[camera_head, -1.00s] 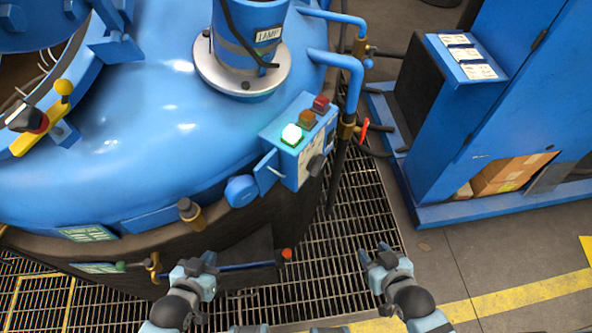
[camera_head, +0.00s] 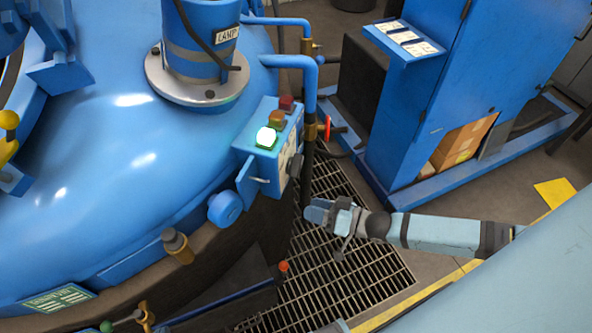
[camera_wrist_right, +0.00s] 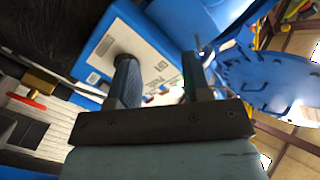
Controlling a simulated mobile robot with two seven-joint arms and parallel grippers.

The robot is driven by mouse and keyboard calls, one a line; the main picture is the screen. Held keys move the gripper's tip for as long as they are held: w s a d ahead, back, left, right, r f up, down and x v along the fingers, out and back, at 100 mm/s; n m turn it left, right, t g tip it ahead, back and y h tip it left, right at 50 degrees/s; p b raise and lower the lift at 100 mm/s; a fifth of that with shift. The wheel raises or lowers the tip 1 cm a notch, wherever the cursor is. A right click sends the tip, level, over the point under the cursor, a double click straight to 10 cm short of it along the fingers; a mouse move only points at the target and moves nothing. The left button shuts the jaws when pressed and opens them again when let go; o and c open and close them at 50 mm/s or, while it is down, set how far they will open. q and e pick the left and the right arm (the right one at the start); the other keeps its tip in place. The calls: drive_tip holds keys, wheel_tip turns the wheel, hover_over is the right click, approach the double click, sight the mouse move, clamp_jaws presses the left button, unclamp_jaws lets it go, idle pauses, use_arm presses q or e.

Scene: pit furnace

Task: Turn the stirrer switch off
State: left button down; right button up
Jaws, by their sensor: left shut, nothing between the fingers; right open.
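A blue control box (camera_head: 262,158) sits on the side of the furnace, with a lit green lamp (camera_head: 266,137) and orange and red lamps on top. A black rotary knob (camera_head: 296,164) sticks out of its labelled front; I cannot read whether it is marked as the stirrer switch. My right gripper (camera_head: 322,216) is open and empty, a little below and right of the knob. In the right wrist view the knob (camera_wrist_right: 124,60) shows just beyond the left finger, against the white label; contact cannot be told. My left gripper is not in view.
A vertical dark hose and a pipe with a red valve handle (camera_head: 327,128) stand right beside the box. A blue cabinet (camera_head: 430,110) stands at the right. Floor grating (camera_head: 345,285) lies below.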

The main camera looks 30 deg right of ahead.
drive_tip(key=m+b, duration=0.2)
approach(298, 164)
drive_tip(key=s+d+f, duration=0.2)
drive_tip(key=s, duration=0.1)
use_arm(q)
drive_tip(key=shift+a+f+p, duration=0.4)
drive_tip(key=shift+f+p, duration=0.3)
drive_tip(key=shift+p, duration=0.1)
use_arm(e)
drive_tip(key=shift+y, duration=0.3)
drive_tip(key=x, duration=0.9)
drive_tip(key=w+d+r+x, duration=0.1)
drive_tip(key=x, duration=0.3)
drive_tip(key=shift+w+a, duration=0.2)
drive_tip(key=shift+a, duration=0.05)
drive_tip(key=shift+c, duration=0.3)
clamp_jaws()
